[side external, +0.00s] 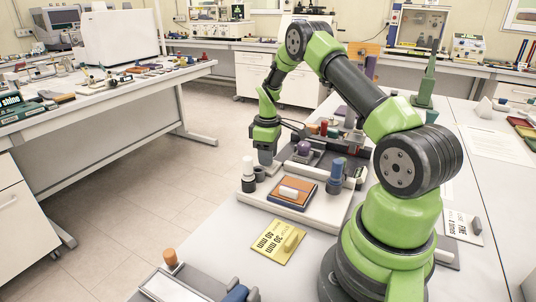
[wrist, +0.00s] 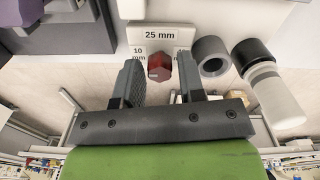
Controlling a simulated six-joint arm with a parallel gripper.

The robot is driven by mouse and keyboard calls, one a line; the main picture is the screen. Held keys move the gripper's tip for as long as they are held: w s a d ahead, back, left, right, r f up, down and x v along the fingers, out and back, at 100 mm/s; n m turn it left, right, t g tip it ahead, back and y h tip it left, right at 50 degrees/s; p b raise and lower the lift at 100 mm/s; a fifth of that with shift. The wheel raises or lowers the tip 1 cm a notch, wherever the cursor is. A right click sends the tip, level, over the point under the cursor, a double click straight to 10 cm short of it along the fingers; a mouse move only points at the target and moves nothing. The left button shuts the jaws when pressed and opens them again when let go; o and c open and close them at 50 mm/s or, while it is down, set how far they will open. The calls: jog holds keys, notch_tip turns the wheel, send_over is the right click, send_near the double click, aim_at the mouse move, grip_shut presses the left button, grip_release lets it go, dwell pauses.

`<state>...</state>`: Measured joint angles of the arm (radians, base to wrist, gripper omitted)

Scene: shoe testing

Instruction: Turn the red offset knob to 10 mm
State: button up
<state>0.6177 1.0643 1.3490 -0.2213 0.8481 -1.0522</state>
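The red offset knob (wrist: 159,67) shows in the wrist view, small and faceted, with a light mark on its face. It sits on a white label plate (wrist: 142,36) reading "25 mm" above it and "10 mm" on its left; the label on its right is partly covered by a finger. My gripper (wrist: 159,74) is open, with one finger on each side of the knob and a visible gap on both sides. In the side view my gripper (side external: 266,160) points down at the far left edge of the fixture board (side external: 315,213); the knob is hidden there.
A grey-black ring (wrist: 211,56) and a white bottle with a black collar (wrist: 272,95) stand close to the right finger. In the side view, an orange-topped pad (side external: 292,192), a blue knob-like part (side external: 336,172) and a yellow sign (side external: 278,241) lie nearer my base.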

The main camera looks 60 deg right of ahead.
notch_tip(320, 180, up, 10)
dwell(0.6)
